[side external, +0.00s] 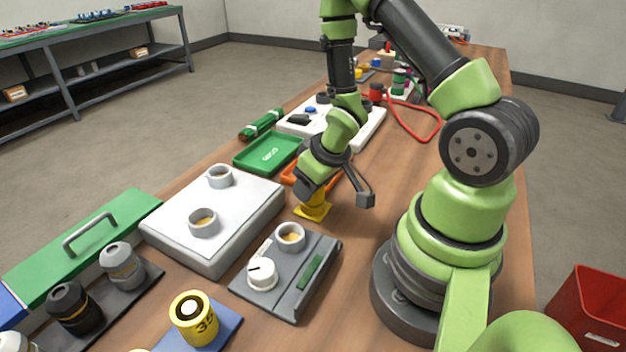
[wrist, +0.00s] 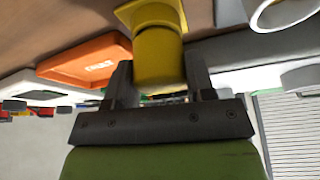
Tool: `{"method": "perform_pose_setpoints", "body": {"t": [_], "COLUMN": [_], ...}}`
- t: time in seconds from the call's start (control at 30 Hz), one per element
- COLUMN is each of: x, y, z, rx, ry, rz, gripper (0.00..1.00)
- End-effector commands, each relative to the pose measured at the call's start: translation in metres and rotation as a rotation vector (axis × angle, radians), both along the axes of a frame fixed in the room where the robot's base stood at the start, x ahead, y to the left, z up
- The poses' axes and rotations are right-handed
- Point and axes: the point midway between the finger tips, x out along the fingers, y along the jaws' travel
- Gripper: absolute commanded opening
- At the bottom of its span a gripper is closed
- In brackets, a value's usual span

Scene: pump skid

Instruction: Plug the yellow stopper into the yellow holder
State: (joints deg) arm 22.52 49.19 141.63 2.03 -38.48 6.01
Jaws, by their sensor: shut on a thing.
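The yellow stopper (wrist: 158,62) is a plain cylinder between the two fingers of my gripper (wrist: 160,82) in the wrist view. The gripper is shut on it. Beyond its far end is the yellow holder (wrist: 135,12), with a square flange, on the wooden table. In the side view the holder's square base (side external: 313,212) lies on the table under my gripper (side external: 335,195). The stopper is in line with the holder and appears to meet it. How deep it sits cannot be told.
An orange tray (wrist: 85,60) lies close to the holder. A white block with grey cups (side external: 215,227) is to the left, and a grey panel with a white knob (side external: 262,273) is in front. A yellow can (side external: 194,318) stands on a blue mat. A green tray (side external: 268,153) lies behind.

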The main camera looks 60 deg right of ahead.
Motion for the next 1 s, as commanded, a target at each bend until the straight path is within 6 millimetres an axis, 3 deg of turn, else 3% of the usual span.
{"method": "perform_pose_setpoints", "body": {"t": [0.43, 0.47, 0.57, 1.0], "x": [0.0, 0.0, 0.0, -0.003], "y": [0.0, 0.0, 0.0, 0.0], "z": [-0.005, -0.005, -0.005, 0.005], "rx": [0.0, 0.0, 0.0, -0.001], "ry": [0.0, 0.0, 0.0, -0.003], "rz": [0.0, 0.0, 0.0, 0.0], "gripper": [0.21, 0.56, 0.79, 0.79]}}
